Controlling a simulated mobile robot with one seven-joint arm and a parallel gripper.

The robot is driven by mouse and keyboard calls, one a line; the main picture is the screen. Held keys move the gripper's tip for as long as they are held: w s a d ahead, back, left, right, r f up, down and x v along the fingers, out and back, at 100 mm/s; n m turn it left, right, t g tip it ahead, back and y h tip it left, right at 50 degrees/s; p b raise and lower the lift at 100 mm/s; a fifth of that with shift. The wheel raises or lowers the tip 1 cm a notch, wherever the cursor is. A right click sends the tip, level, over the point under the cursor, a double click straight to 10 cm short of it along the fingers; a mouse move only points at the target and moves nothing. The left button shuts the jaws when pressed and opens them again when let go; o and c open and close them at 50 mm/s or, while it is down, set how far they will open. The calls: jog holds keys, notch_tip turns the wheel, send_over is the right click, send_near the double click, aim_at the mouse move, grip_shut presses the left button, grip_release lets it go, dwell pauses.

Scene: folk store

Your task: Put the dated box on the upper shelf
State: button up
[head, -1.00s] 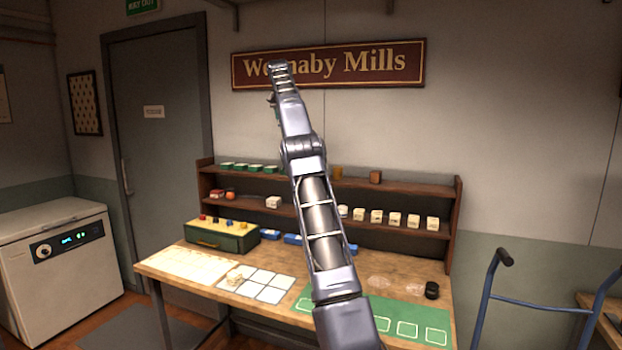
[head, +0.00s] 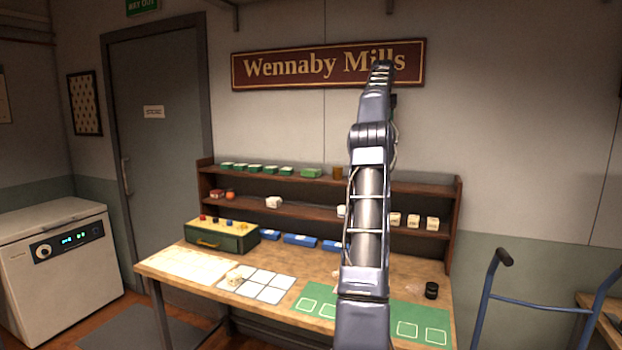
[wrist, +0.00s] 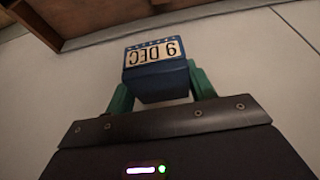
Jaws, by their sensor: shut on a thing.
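A dark blue box (wrist: 158,82) with a pale date label reading "9 DEC", upside down in the wrist view, sits between the green fingers of my gripper (wrist: 161,88). The gripper is shut on it, one finger on each side. In the head view my raised arm hides the gripper and the box. The upper shelf (head: 425,188) is the top board of the brown rack against the wall. It bears a row of green-topped boxes (head: 255,169) at left, a wider green box (head: 311,173) and an amber jar (head: 337,173). Its right part looks bare.
The lower shelf holds a white box (head: 273,202) and several cream boxes (head: 413,221). A blue hand truck (head: 484,305) stands at right.

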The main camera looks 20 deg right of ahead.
send_over(396, 184)
jog(key=f, duration=2.5)
jog(key=shift+s+a, duration=0.3)
jog(key=shift+a, duration=0.1)
jog(key=shift+f, duration=0.1)
jog(key=o, duration=1)
